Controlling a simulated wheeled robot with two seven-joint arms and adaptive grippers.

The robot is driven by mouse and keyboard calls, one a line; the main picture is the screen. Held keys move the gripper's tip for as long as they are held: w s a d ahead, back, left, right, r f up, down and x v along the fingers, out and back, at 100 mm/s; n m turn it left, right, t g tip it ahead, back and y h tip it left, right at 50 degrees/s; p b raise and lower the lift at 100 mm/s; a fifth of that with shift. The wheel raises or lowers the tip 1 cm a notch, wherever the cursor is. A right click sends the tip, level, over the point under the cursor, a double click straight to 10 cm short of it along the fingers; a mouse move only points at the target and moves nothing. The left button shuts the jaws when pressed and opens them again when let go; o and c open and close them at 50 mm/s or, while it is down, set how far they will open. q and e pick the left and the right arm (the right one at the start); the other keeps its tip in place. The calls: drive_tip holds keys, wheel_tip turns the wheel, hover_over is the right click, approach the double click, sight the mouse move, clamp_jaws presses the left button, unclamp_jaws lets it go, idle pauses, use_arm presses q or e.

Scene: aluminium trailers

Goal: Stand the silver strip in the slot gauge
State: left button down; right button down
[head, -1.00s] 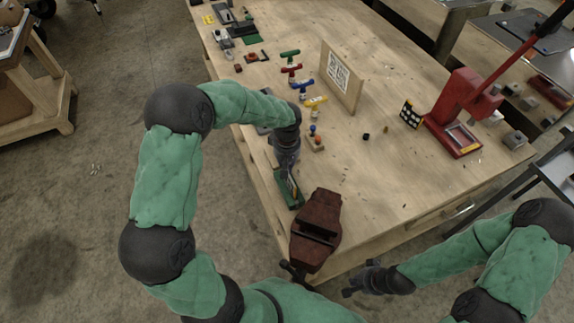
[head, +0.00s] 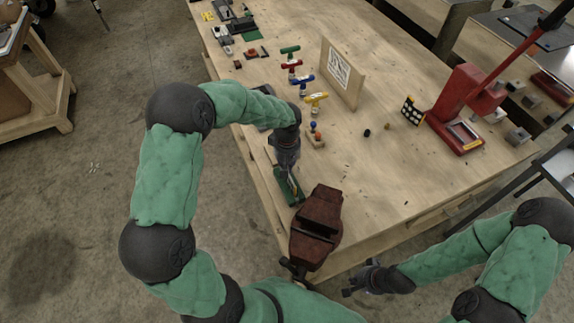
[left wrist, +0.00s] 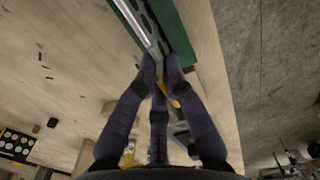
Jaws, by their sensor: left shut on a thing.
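The green slot gauge (head: 299,197) lies at the table's left edge, beside the brown vise. It also shows in the left wrist view (left wrist: 178,32) as a green body with a row of dark round holes. My left gripper (head: 290,173) points down over the gauge. In the left wrist view its fingers (left wrist: 160,68) are closed around the end of the silver strip (left wrist: 135,22), which runs along the green body. Whether the strip is seated in a slot cannot be told. My right gripper (head: 358,280) is empty and open off the table's front edge.
The brown vise (head: 317,225) stands close to the gauge. T-handled tools, such as the yellow one (head: 316,98), and a small block with coloured knobs (head: 316,139) stand behind. A red press (head: 455,110) is at right. The middle of the table is mostly clear.

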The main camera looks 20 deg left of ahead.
use_arm(q)
drive_tip(key=shift+f+b, duration=0.3)
drive_tip(key=shift+f, duration=0.1)
drive_tip(key=c, duration=1.2)
unclamp_jaws()
drive_tip(key=shift+c, duration=0.2)
wheel_tip(320, 180, up, 12)
